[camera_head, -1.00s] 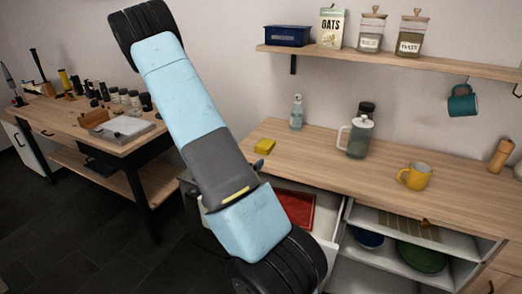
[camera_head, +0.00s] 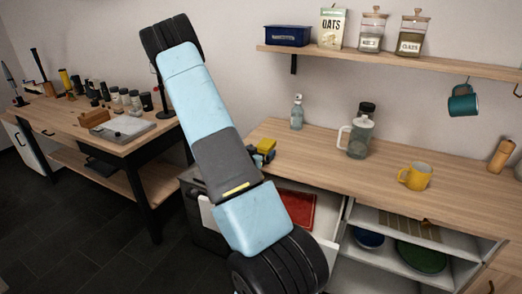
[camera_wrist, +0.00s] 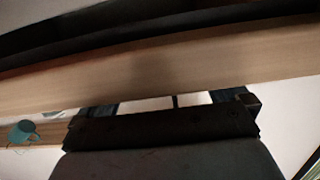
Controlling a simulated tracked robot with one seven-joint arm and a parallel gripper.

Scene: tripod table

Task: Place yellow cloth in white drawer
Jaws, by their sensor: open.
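The yellow cloth (camera_head: 266,144) is a small folded block on the left end of the wooden counter in the head view. My gripper (camera_head: 261,155) is open at the cloth, partly hidden behind my arm. I cannot tell whether its fingers touch the cloth. The white drawer (camera_head: 327,247) is pulled open below the counter, with a red item (camera_head: 299,207) inside. My arm covers much of the drawer. In the wrist view my gripper (camera_wrist: 175,100) shows dark against a wooden band, and the cloth cannot be made out there.
A soap bottle (camera_head: 297,112), a clear pitcher (camera_head: 358,138) and a yellow mug (camera_head: 415,177) stand on the counter (camera_head: 330,178). A shelf (camera_head: 390,62) hangs above, with a teal mug (camera_head: 463,103) below it. Open shelving with plates lies right of the drawer.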

